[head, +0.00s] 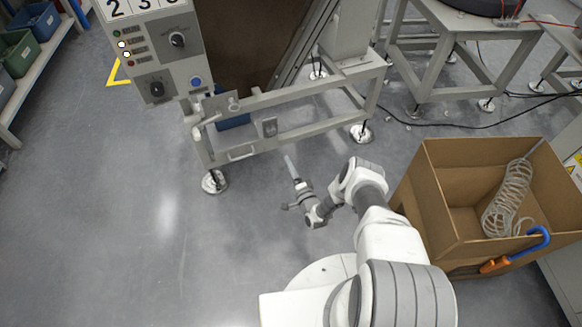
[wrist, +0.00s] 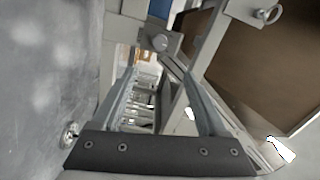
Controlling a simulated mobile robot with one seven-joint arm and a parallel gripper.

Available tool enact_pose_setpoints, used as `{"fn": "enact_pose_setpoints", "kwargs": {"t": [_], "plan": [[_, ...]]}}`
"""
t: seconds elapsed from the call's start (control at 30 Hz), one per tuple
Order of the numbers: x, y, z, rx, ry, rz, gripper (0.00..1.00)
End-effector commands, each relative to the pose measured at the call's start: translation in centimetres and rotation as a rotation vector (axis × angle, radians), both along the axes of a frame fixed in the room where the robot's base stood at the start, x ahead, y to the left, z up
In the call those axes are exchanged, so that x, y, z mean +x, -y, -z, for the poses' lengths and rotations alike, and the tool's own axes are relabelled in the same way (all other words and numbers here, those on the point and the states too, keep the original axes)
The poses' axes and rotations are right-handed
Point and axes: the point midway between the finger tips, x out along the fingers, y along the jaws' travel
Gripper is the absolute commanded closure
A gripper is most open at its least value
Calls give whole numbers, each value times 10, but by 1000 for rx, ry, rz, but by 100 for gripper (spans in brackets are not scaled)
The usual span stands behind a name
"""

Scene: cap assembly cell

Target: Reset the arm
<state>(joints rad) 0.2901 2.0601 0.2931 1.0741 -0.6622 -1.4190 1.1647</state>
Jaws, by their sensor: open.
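My gripper (head: 289,160) is at the end of my folded arm, low in front of the grey machine frame (head: 300,96) in the head view. In the wrist view, the two fingers of my gripper (wrist: 157,74) stand apart with nothing between them. Past the fingers the wrist view shows parts of the frame and a brown panel (wrist: 270,62). My gripper appears apart from the frame, but the exact gap is hard to tell.
A cardboard box (head: 435,185) with a clear coiled hose (head: 508,195) stands right of my arm. A blue and orange hooked tool (head: 518,252) is at its edge. A control panel (head: 160,50) is at upper left. Floor (head: 110,220) at left is clear.

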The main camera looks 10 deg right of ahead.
Motion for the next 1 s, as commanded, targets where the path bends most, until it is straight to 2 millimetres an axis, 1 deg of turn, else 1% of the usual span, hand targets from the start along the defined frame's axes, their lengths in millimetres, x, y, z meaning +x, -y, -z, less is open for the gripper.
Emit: {"fn": "enact_pose_setpoints", "kwargs": {"t": [0.33,0.4,0.47,0.57,0.67,0.7,0.77,0.8,0.87,1.0], "plan": [[1,0,-1,-2,0,-1,24],[6,0,-5,-13,-2,-4,24],[16,1,-13,-34,-6,-10,24],[41,2,-34,-92,-21,-27,24],[69,4,-63,-173,-46,-49,24],[80,4,-76,-207,-57,-58,24],[94,6,-94,-259,-73,-70,24],[103,6,-107,-293,-85,-77,24],[114,7,-127,-344,-99,-89,24],[135,10,-174,-463,-139,-112,24]]}}
